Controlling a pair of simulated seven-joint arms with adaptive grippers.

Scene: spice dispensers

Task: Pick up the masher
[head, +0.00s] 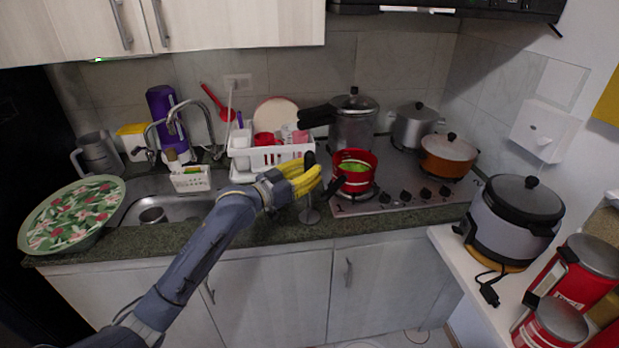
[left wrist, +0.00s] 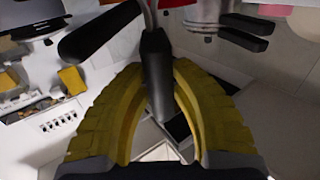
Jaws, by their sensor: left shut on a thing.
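The masher has a dark handle and a metal lower part. In the head view its metal foot (head: 310,214) shows just below my left gripper (head: 310,180), over the front of the counter, and a dark handle end shows above the fingers. I cannot tell whether the foot touches the counter. In the left wrist view the masher's dark handle (left wrist: 157,75) lies between the yellow fingers of my left gripper (left wrist: 157,68), with thin metal rods beyond it. The fingers are shut on the handle. My right gripper is not in view.
A red pot (head: 353,181) with green contents and a black handle stands close to the right, on the stove (head: 405,198). A white dish rack (head: 268,155) is behind. The sink (head: 190,205) is to the left. A rice cooker (head: 513,222) stands at the right.

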